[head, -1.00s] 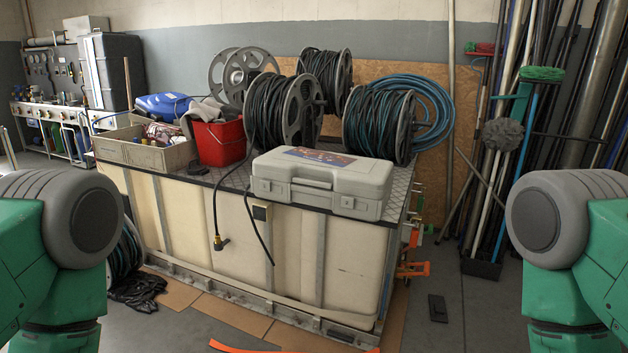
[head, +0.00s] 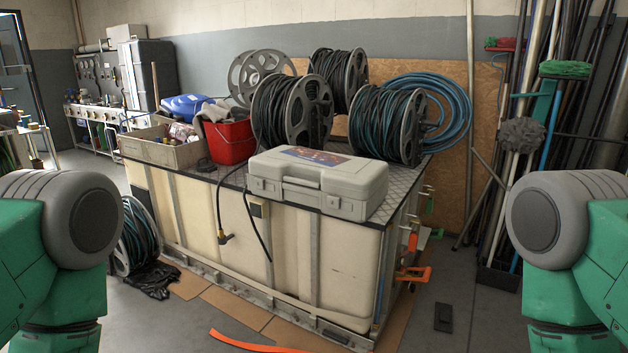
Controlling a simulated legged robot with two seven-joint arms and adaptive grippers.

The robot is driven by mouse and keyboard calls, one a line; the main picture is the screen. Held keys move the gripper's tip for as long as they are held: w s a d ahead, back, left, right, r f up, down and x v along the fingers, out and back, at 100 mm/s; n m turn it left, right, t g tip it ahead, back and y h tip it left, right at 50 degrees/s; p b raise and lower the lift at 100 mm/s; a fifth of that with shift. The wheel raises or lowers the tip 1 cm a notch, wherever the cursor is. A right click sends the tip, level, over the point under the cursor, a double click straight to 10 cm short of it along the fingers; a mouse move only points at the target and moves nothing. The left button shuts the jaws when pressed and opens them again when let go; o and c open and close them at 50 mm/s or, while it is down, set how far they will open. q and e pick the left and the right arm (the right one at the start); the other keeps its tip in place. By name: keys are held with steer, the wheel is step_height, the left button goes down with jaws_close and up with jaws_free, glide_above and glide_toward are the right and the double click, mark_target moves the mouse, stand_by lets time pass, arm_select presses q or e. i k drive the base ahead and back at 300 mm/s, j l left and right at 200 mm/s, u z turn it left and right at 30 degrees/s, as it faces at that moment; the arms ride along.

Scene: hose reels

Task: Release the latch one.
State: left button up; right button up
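A closed pale grey plastic case (head: 316,182) lies on top of the large cream tank. Its handle and small latches (head: 264,186) are on the side facing me. Which of these is latch one I cannot tell. My two arms show only as green and grey upper parts at the left and right edges. Neither gripper is in the head view, and both arms are well apart from the case.
Several hose reels (head: 292,112) stand behind the case. A red bucket (head: 229,141) and a crate (head: 160,148) sit left of it. Orange-handled clamps (head: 414,274) stick out at the tank's right side. An orange strip (head: 250,343) lies on the floor in front.

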mark_target(258, 183)
steer(key=i+z, duration=0.1)
steer(key=i, duration=0.95)
steer(key=i+j+z, duration=0.15)
steer(key=i, duration=0.9)
